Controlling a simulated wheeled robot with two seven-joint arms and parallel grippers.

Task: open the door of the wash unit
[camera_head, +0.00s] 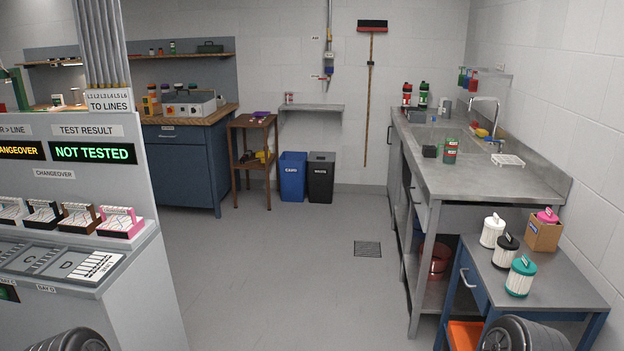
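A long steel sink counter (455,178) with a tall tap (487,113) stands along the right wall. It is the only washing place I see, but I cannot tell for sure that it is the wash unit. Its front faces left and shows at a steep angle. Grey panels (395,165) with a small handle sit under its far part, and they look shut. The near part is open underneath, with a red bucket (441,262) on a low shelf. Neither gripper is in view. Only dark rounded parts of my arms show at the bottom edge.
A blue-fronted side table (540,290) with several filter cartridges stands at the near right. A grey test console (95,200) fills the left. Blue (292,176) and black (320,177) bins stand at the back. The floor (290,260) between is clear, with a drain grate (367,249).

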